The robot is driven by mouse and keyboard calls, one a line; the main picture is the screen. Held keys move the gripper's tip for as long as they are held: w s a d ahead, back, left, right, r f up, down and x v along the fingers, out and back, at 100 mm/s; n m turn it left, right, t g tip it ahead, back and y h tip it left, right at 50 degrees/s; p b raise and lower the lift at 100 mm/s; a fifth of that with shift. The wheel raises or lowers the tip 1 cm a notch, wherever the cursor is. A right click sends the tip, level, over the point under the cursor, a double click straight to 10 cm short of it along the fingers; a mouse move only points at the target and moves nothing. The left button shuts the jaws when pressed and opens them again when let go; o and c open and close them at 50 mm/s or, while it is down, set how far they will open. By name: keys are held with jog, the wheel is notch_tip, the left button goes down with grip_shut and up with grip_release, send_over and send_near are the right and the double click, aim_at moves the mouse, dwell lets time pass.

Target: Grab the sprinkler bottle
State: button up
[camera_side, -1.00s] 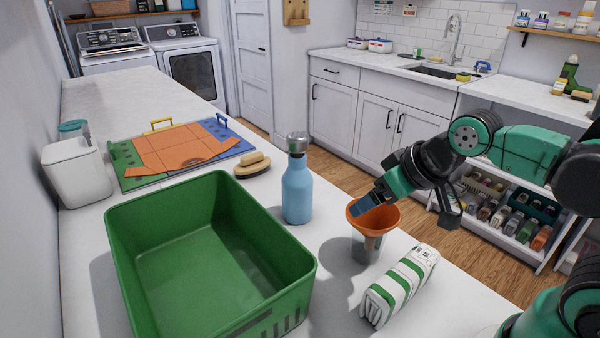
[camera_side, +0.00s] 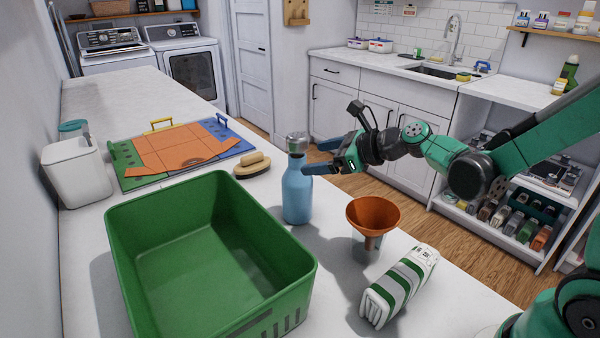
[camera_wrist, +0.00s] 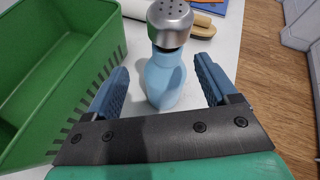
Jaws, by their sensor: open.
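The sprinkler bottle (camera_side: 297,192) is light blue with a silver cap and stands upright on the white counter, right of the green bin. In the wrist view the bottle (camera_wrist: 165,80) stands between my two blue fingers, its perforated silver top toward the far side. My gripper (camera_side: 318,157) is open and level with the bottle's neck and shoulder, reaching in from the right. In the wrist view my gripper (camera_wrist: 160,85) shows a gap on each side of the bottle.
A green bin (camera_side: 125,255) stands left of the bottle. A wooden brush (camera_side: 252,165) lies behind it.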

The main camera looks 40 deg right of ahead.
aim_at(305, 156)
jog(key=shift+w+d+f+m+t, duration=0.1)
jog(key=shift+w+d+m+t, duration=0.1)
jog(key=shift+m, duration=0.35)
jog(key=shift+w+d+f+m+t, duration=0.1)
jog(key=shift+w+m, duration=0.1)
jog(key=shift+m, duration=0.35)
jog(key=shift+x, duration=2.75)
jog(key=shift+r, duration=0.1)
grip_shut()
